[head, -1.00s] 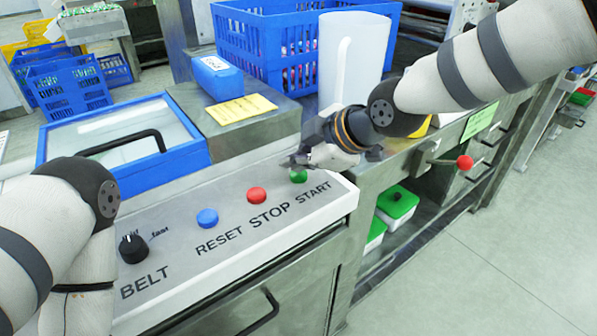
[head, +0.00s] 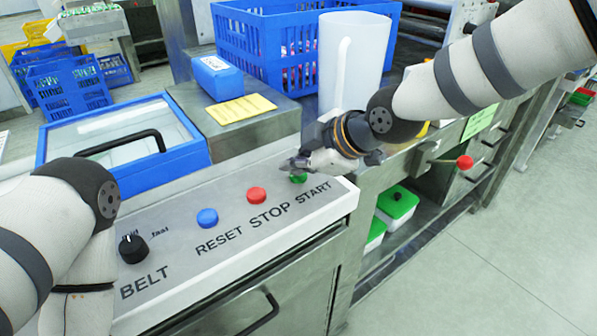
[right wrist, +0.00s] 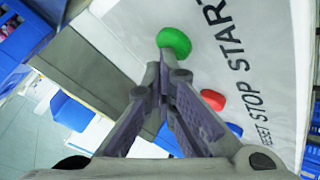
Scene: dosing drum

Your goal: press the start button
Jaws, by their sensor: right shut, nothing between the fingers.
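The green START button (head: 299,179) is at the right end of the sloped control panel (head: 178,246). My right gripper (head: 287,166) is shut and empty, with its fingertips just above and beside the button, partly covering it. In the right wrist view the green button (right wrist: 174,41) shows just beyond the closed fingertips (right wrist: 159,72). I cannot tell whether they touch it. My left arm is at the left edge, and its gripper is out of view.
The red STOP button (head: 256,195), blue RESET button (head: 207,218) and black BELT knob (head: 133,249) line the panel. A white jug (head: 352,60) and a blue crate (head: 263,47) stand behind. A red-knobbed lever (head: 464,162) sticks out at the right.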

